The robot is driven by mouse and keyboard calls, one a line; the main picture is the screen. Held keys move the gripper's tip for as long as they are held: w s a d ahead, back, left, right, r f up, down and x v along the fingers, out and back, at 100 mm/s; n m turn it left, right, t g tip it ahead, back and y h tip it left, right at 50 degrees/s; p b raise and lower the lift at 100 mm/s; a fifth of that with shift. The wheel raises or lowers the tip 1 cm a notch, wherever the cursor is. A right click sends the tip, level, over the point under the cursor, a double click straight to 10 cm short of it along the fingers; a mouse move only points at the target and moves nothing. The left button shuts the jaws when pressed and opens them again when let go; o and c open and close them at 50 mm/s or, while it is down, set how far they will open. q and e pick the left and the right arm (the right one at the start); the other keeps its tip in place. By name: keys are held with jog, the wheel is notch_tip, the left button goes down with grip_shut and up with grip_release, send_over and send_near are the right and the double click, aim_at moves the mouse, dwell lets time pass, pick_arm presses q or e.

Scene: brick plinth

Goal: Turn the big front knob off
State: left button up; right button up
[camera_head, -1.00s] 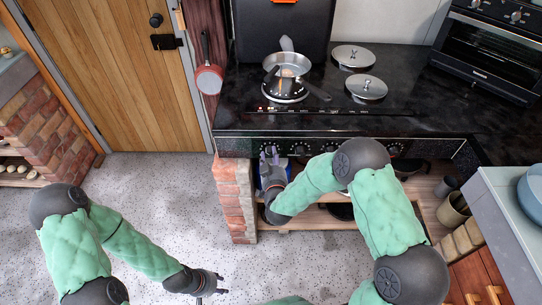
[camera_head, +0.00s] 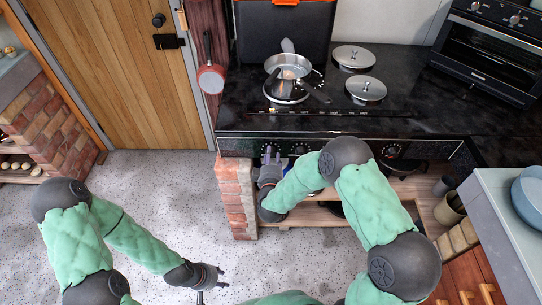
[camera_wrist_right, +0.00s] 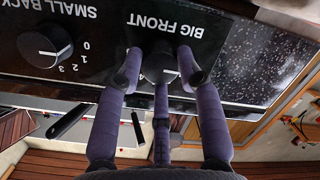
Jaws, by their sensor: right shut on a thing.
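The big front knob (camera_wrist_right: 160,66) is dark and round. It sits on the black stove panel beside the label "BIG FRONT", which appears upside down in the right wrist view. My right gripper (camera_wrist_right: 160,72) has its purple fingers around the knob, shut on it. In the head view the right gripper (camera_head: 269,160) is at the left end of the stove front, and the knob is hidden there. My left gripper (camera_head: 219,277) is open and empty, low over the floor and away from the stove.
The small back knob (camera_wrist_right: 45,45), with numbers beside it, is next to the gripped knob. A brick pillar (camera_head: 236,198) stands left of the open shelf. The floor at left is clear.

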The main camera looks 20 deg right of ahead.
jog(key=shift+f, duration=0.15)
dwell(0.3)
jog(key=o, duration=1.2)
jog(key=shift+c, duration=0.2)
jog(key=shift+s, duration=0.1)
jog(key=v, duration=1.1)
jog(key=shift+s+a, duration=0.2)
jog(key=shift+s, duration=0.15)
